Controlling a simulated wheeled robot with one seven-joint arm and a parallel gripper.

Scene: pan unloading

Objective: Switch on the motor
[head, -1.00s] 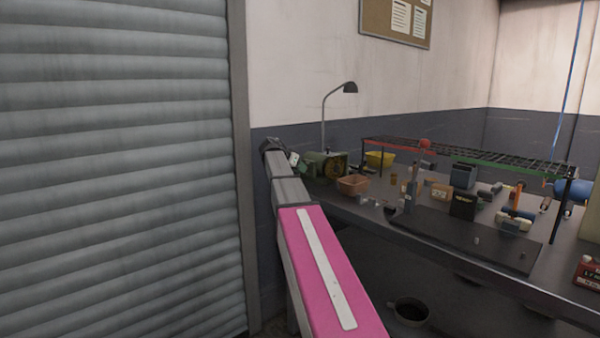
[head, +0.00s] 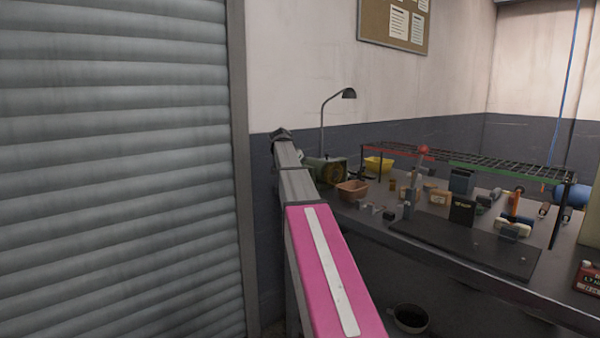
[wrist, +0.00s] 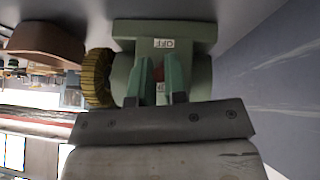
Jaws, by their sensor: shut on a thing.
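The motor is a green machine (head: 330,170) with a dark yellow-rimmed wheel, at the far left end of the workbench, partly hidden by my arm in the head view. In the wrist view its green body (wrist: 190,32) fills the upper middle, with the ribbed yellow wheel (wrist: 97,78) on the left. An upside-down OFF label (wrist: 164,43) shows on it. A second label lies between the fingers, mostly covered. My gripper is hidden in the head view.
A desk lamp (head: 324,118) rises behind the motor. An orange bin (head: 352,191) and a yellow bin (head: 378,164) stand close to its right. A wire rack (head: 480,160) and several tools crowd the bench. A roller shutter (head: 120,170) is at left.

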